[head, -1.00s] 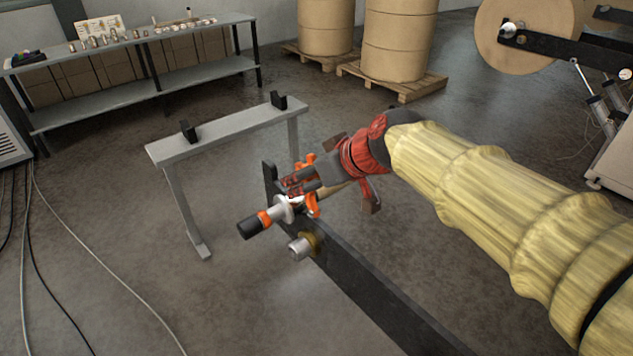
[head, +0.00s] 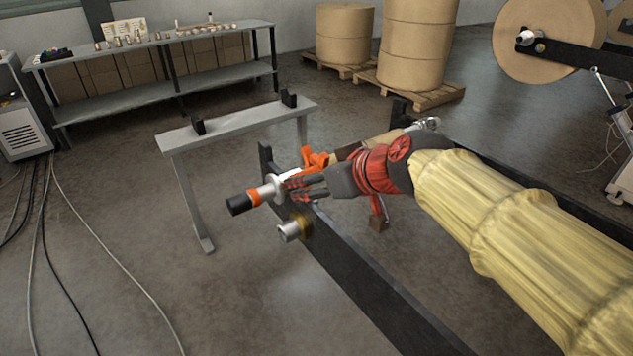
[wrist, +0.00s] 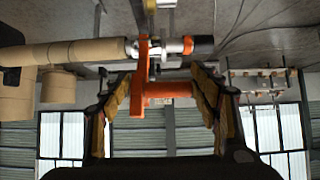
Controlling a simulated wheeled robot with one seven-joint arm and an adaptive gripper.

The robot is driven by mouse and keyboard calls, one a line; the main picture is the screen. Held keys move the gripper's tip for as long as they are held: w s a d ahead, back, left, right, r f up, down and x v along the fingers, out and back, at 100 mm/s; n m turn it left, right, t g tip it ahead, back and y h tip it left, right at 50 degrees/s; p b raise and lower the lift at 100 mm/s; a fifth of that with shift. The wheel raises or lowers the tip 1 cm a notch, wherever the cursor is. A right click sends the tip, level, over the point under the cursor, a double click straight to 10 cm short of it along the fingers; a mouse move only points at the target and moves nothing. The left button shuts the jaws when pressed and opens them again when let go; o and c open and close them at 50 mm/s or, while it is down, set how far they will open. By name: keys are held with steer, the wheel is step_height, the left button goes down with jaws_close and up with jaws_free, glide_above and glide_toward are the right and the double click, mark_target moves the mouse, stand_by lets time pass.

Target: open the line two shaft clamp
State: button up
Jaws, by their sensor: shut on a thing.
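The line two shaft clamp is orange and sits at the near end of the shaft by the dark beam; part of it (head: 316,158) shows just above my gripper (head: 305,187) in the head view. In the wrist view its upright orange plate (wrist: 142,72) stands at the shaft, and its orange handle bar (wrist: 172,90) lies between my finger pads. My gripper (wrist: 160,92) is shut on this handle. The shaft end (head: 242,203) has a black tip and an orange ring. My fingers and wrist hide much of the clamp in the head view.
The dark beam (head: 365,275) runs beneath my arm, with a metal stub (head: 290,231) on its side. A grey stand (head: 238,126) with two black cradles stands behind. A shelf bench (head: 165,42) and paper rolls (head: 415,45) are at the back. The floor at left has cables.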

steer(key=shift+f, duration=0.25)
steer(key=o, duration=1.3)
steer(key=shift+c, duration=0.2)
steer(key=shift+o, duration=0.7)
steer(key=shift+w, duration=0.1)
steer(key=o, duration=0.3)
steer(key=shift+r, duration=0.15)
steer(key=v, duration=1.2)
steer(key=shift+r, duration=0.1)
